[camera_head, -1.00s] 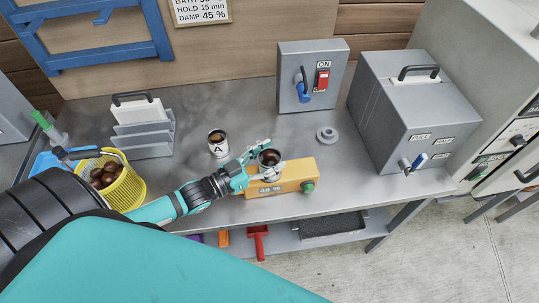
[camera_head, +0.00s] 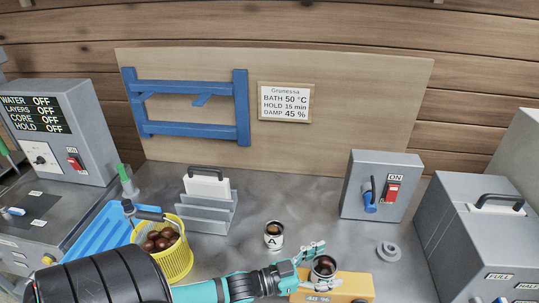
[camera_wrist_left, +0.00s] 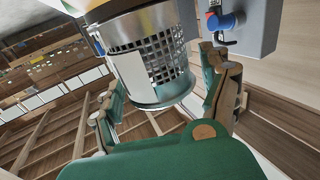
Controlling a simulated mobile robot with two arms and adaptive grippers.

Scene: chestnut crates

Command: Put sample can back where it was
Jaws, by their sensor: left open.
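A metal sample can (camera_head: 324,273) with brown contents stands on the yellow scale (camera_head: 356,286) at the bottom of the head view. My left gripper (camera_head: 319,264) is around this can, one finger on each side, with its jaws open. In the left wrist view the perforated can (camera_wrist_left: 150,50) with a blank pale label sits between the spread fingers (camera_wrist_left: 165,100); I cannot tell whether they touch it. A second can (camera_head: 273,236), marked "A", stands on the bench left of the scale. My right gripper is not in view.
A yellow basket (camera_head: 178,262) of chestnuts and a grey rack (camera_head: 208,213) stand to the left. A grey ring-shaped piece (camera_head: 389,252) lies right of the scale. The switch box (camera_head: 382,190) and a large grey box (camera_head: 480,235) stand further right. Bench around can A is clear.

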